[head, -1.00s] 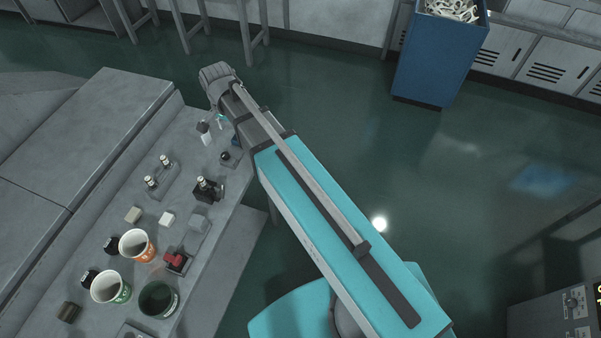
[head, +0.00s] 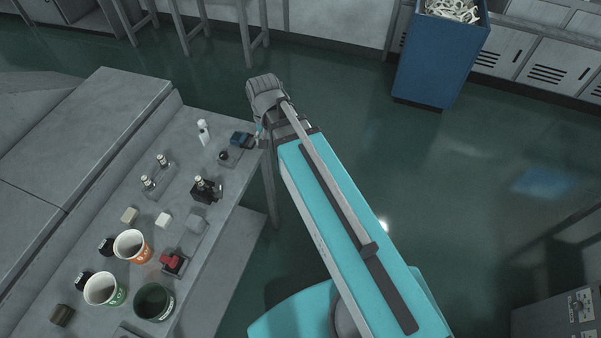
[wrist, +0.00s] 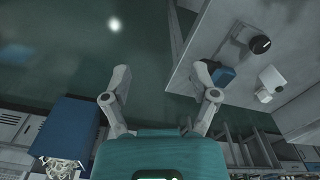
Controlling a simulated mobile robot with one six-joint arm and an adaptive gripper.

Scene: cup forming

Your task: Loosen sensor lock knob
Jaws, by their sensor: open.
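A round black knob (head: 223,156) sits on a small grey plate at the right edge of the bench, with a blue block (head: 241,140) beside it. I take this to be the sensor lock knob. In the wrist view the black knob (wrist: 260,44) is at the upper right, apart from my fingers, and the blue block (wrist: 223,76) lies close to the right finger. My gripper (wrist: 162,74) is open and empty over the floor, just off the bench edge. In the head view my arm hides most of the fingers.
A blue bin (head: 435,60) stands at the back.

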